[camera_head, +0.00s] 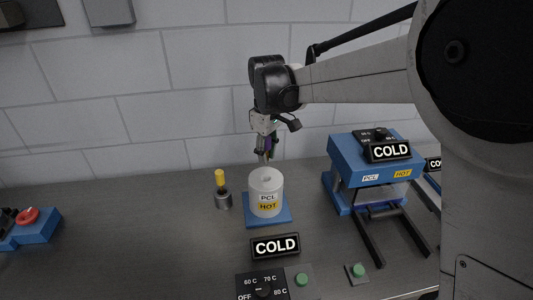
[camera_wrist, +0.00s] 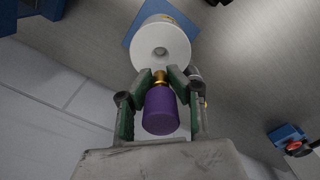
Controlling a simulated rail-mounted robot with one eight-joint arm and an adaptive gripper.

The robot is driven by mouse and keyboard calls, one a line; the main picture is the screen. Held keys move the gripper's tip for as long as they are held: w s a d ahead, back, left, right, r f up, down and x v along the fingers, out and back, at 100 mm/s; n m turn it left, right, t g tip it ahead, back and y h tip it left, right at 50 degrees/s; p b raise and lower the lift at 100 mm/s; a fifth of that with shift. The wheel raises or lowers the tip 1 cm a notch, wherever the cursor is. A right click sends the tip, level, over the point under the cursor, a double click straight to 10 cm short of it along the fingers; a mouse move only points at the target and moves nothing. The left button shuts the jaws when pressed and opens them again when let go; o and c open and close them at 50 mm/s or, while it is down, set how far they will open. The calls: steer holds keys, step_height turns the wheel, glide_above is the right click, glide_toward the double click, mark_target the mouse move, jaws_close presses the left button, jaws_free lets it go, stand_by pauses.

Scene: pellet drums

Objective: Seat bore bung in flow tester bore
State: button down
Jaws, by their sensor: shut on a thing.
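The bung appears apart from the bore. In the head view the fingers mostly hide the bung.
A yellow-handled piece (camera_head: 220,178) in a grey holder (camera_head: 223,200) stands left of the tester. A COLD sign (camera_head: 275,246) and a temperature dial box (camera_head: 262,287) are in front. A blue press-like machine (camera_head: 370,160) stands right.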

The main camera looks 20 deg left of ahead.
steer(key=shift+f+b, duration=2.05)
steer(key=shift+f, duration=1)
steer(key=shift+f+b, duration=0.65)
steer(key=shift+b, duration=0.05)
steer(key=c, duration=1.6)
jaws_free()
steer(key=shift+o, duration=0.2)
steer(key=shift+r, duration=0.15)
steer(key=shift+r+p, duration=1.4)
steer(key=shift+r, duration=1.5)
step_height(320, 180, up, 12)
steer(key=p, duration=0.6)
glide_above(267, 172)
steer(key=s, duration=0.3)
steer(key=shift+d, duration=0.35)
